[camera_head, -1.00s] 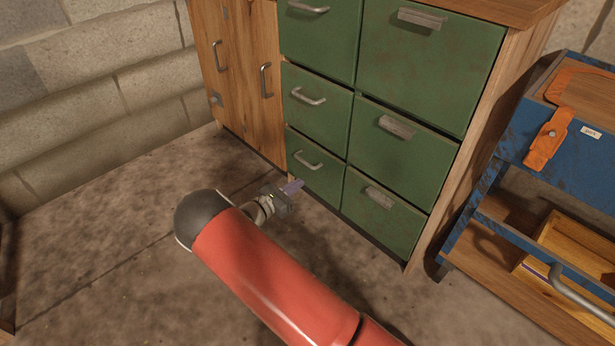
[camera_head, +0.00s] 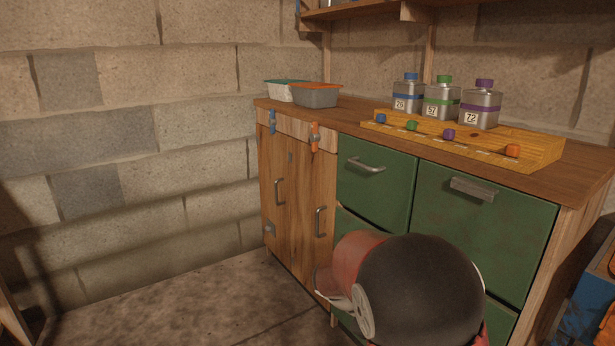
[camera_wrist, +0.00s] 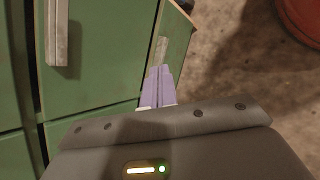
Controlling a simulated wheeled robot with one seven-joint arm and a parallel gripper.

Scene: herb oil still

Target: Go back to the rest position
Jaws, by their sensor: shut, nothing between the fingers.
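My gripper (camera_wrist: 159,86) shows in the wrist view, its two pale purple fingers pressed together with nothing between them. In the head view my red and black arm covers part of the lower drawers, and the gripper itself is hidden there. The drawers (camera_head: 480,230) that show are shut.
On the cabinet top (camera_head: 350,118) stand two bins, one grey with an orange top (camera_head: 316,95), and three labelled bottles (camera_head: 441,100) behind a yellow wooden rack (camera_head: 470,138) with coloured knobs. A blue cart (camera_head: 590,305) is at the right. Floor at left is clear.

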